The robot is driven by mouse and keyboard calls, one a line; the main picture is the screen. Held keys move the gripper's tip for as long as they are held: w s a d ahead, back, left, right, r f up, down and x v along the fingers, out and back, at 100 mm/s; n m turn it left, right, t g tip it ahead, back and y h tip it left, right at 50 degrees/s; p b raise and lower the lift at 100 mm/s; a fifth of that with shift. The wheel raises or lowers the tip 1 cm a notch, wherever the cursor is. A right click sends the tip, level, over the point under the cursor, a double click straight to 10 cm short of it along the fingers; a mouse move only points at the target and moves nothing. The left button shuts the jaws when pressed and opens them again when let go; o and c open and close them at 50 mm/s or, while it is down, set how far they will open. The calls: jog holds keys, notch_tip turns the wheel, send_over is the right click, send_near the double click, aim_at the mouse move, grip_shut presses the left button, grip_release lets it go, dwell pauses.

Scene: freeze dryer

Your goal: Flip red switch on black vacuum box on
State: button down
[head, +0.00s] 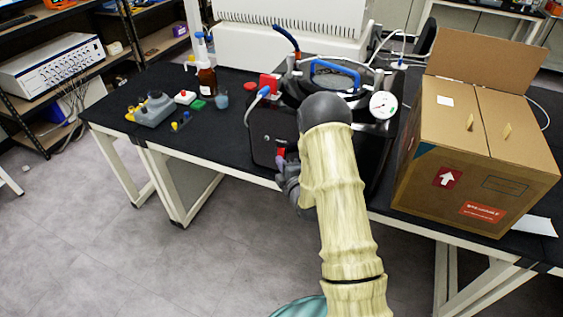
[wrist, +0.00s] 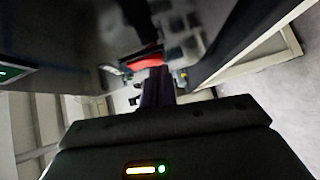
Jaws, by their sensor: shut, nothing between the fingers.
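The black vacuum box (head: 262,130) stands at the front edge of the black table, partly hidden behind my arm in the head view. Its dark, glossy face (wrist: 85,30) fills the upper part of the wrist view. A small red part, apparently the red switch (wrist: 147,63), shows just beyond my fingertips in the wrist view. A small red patch also shows beside my gripper in the head view. My gripper (head: 282,162) is shut and empty, close to the front of the box. I cannot tell whether it touches the switch, or the switch's position.
An open cardboard box (head: 455,150) stands on the table at right. A pressure gauge (head: 383,105) and a blue handle (head: 335,72) are behind my arm. A brown bottle (head: 206,80) and small coloured items are at left. The floor in front is clear.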

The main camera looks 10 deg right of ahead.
jog(key=shift+f+b, duration=0.25)
jog(key=shift+b, duration=0.5)
jog(key=shift+w+d+r+b, duration=0.15)
jog(key=shift+d+b, duration=0.1)
jog(key=shift+b, duration=0.05)
jog(key=shift+a+f, duration=0.2)
jog(key=shift+a, duration=0.05)
jog(key=s+f+b, duration=0.1)
jog(key=s+b, duration=0.1)
jog(key=s, duration=1.1)
jog(key=shift+a+n+b, duration=0.15)
jog(key=shift+n+b, duration=0.15)
jog(key=shift+b, duration=0.05)
